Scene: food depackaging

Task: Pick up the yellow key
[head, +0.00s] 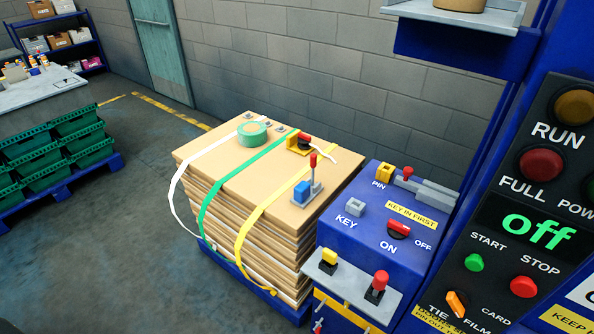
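The yellow key (329,257) appears to be the small yellow-topped piece with a dark lower part on the grey ledge (352,287) at the front of the blue control box (345,235). A similar red-topped piece (378,284) stands to its right on the same ledge. A grey square socket (355,206) marked KEY is on the box top, and a red switch (398,229) sits between the ON and OFF labels. Neither of my grippers shows in the head view.
Left of the box is a strapped cardboard stack (235,160) on a blue pallet, carrying green tape (253,134) and a red-handled tool (308,186). A control panel (520,220) reading "off" stands at right. The floor at left front is clear.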

